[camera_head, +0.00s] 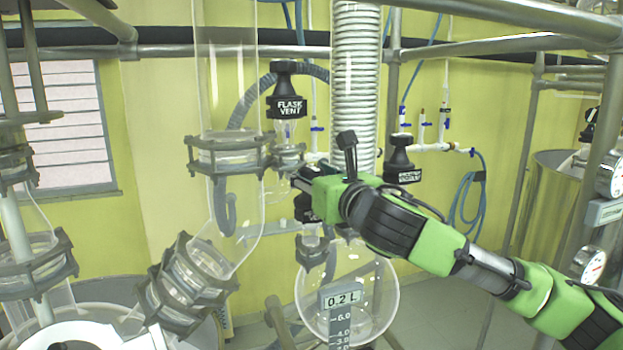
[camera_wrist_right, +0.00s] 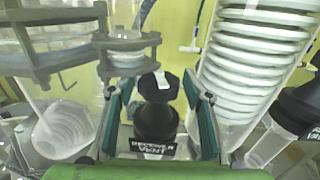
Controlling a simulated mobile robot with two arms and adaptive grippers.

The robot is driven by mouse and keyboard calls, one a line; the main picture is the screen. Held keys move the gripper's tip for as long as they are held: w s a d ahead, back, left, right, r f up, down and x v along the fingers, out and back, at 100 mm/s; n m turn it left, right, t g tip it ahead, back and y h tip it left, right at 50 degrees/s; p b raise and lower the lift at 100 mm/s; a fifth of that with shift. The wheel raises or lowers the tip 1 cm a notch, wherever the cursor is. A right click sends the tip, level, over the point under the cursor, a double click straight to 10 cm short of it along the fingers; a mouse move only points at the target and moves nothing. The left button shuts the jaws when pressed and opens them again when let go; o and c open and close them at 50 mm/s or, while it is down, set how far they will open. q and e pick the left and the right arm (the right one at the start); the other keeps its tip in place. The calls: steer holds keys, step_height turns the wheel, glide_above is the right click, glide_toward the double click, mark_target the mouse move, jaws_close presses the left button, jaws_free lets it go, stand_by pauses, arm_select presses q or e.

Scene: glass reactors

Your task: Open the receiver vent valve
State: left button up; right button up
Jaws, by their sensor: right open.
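The receiver vent valve is a black knob (camera_wrist_right: 156,112) with a white-lettered "RECEIVER VENT" label in the right wrist view. It stands between the two fingers of my right gripper (camera_wrist_right: 160,88), with a visible gap on each side. In the head view my right gripper (camera_head: 300,178) reaches in from the right to the glassware in the middle. A black part (camera_head: 304,208) just below its fingers is mostly hidden by the gripper; its label cannot be read. My right gripper is open. My left gripper is not in view.
The black flask vent knob (camera_head: 288,95) is above the gripper. Another black labelled knob (camera_head: 402,165) is to its right. A coiled condenser (camera_head: 354,70) rises behind it. A round glass receiver (camera_head: 378,300) hangs below, and a glass column (camera_head: 228,80) stands at left.

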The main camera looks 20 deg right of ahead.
steer(key=shift+a+r+m+h, duration=0.1)
steer(key=shift+a+m+h, duration=0.05)
steer(key=shift+m+h, duration=0.4)
steer(key=shift+a+r+m+h, duration=0.1)
steer(key=shift+m+h, duration=0.25)
steer(key=shift+h, duration=0.3)
steer(key=m+h+p, duration=0.1)
steer(key=h, duration=0.1)
steer(key=shift+m+h, duration=0.4)
steer(key=m+g+h, duration=0.1)
steer(key=h, duration=0.1)
steer(key=shift+d+m+h+p, duration=0.1)
steer(key=shift+m+h+p, duration=0.3)
steer(key=shift+f, duration=0.1)
steer(key=shift+d, duration=0.1)
